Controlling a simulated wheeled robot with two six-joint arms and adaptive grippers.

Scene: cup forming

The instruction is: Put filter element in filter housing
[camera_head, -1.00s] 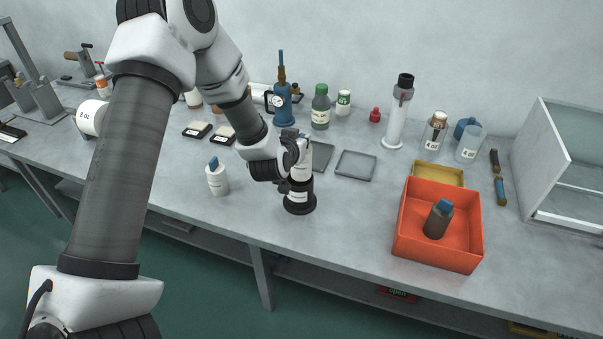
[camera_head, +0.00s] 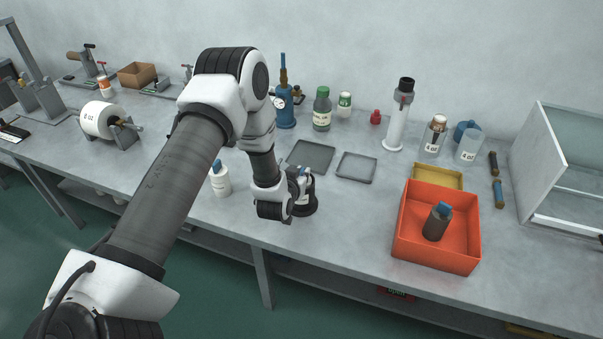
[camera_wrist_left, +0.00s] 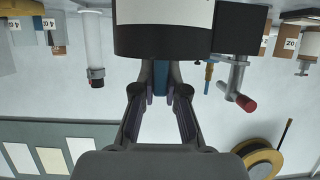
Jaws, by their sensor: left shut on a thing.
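My left gripper (camera_head: 299,180) is low over the front middle of the bench. It also shows in the left wrist view (camera_wrist_left: 160,85), its fingers shut on the blue tab (camera_wrist_left: 160,78) of the filter element. The filter housing (camera_head: 304,207), black with a white label, stands upright on the bench, partly hidden by the gripper. In the wrist view its black rim (camera_wrist_left: 165,40) lies right beside the blue tab. The element's body is hidden, and I cannot tell how deep it sits. My right gripper is not in view.
A white bottle with a blue top (camera_head: 220,180) stands left of the housing. Two flat grey trays (camera_head: 312,155) lie behind it. An orange bin (camera_head: 410,225) holding a dark blue-topped cylinder (camera_head: 436,223) stands to the right. The bench between housing and bin is clear.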

